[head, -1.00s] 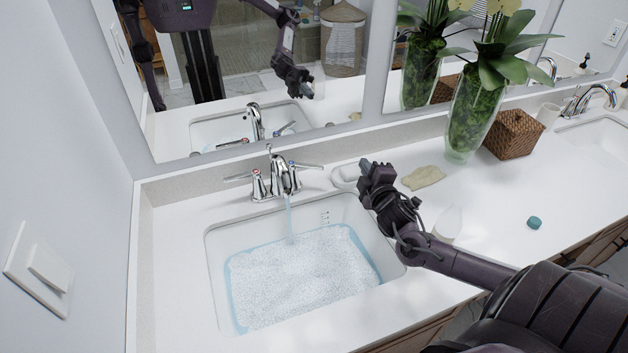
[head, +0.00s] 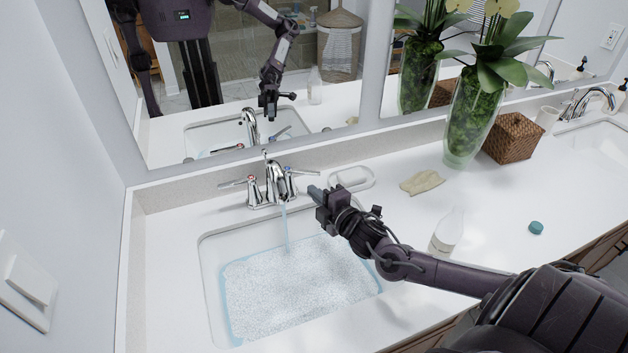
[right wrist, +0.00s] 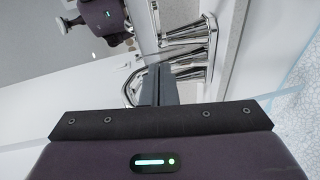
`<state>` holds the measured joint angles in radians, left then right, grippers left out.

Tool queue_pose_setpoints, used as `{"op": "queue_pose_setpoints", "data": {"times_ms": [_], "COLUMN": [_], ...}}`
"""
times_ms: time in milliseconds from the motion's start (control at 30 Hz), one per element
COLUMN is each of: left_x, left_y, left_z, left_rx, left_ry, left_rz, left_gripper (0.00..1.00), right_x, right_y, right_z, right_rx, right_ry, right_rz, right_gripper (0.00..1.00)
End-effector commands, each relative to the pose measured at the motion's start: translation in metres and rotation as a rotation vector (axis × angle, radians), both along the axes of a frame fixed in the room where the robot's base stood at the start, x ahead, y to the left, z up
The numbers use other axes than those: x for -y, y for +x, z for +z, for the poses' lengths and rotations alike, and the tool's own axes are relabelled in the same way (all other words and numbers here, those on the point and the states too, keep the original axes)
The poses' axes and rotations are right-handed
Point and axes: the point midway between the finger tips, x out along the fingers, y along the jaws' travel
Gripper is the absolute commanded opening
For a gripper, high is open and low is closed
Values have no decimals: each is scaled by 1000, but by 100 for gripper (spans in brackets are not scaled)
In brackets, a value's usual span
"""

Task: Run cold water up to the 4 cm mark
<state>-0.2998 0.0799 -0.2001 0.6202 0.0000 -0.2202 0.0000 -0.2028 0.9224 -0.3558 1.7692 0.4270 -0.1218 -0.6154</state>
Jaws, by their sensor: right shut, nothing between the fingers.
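The chrome faucet (head: 274,186) stands behind the sink, with a red-marked lever (head: 234,183) at left and a blue-marked lever (head: 302,172) at right. A stream of water (head: 285,228) runs from its spout into the sink basin (head: 212,262), where bubbly, white-topped water (head: 295,285) covers the bottom. My right gripper (head: 314,192) is shut and empty, just in front of and right of the blue-marked lever. In the right wrist view its fingers (right wrist: 159,84) point at the chrome faucet parts (right wrist: 185,50); contact is unclear. The depth marks are hidden behind my right gripper. My left gripper is out of view.
A plant vase (head: 472,125) and a wicker box (head: 513,137) stand near the mirror.

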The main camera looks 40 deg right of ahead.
Motion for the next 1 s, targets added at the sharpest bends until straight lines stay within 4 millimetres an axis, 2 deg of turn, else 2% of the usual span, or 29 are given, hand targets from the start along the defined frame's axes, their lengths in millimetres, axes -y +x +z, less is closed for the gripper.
{"op": "queue_pose_setpoints", "data": {"times_ms": [133,400,1000], "left_x": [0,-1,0], "left_y": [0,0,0], "left_z": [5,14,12], "left_rx": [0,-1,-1], "left_ry": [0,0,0], "left_rz": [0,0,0], "left_gripper": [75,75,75], "right_x": [0,25,30], "right_y": [25,46,50], "right_z": [0,-7,-10], "right_rx": [4,0,-1], "right_ry": [2,-1,-2], "right_rz": [-3,-3,12], "right_gripper": [0,0,0]}}
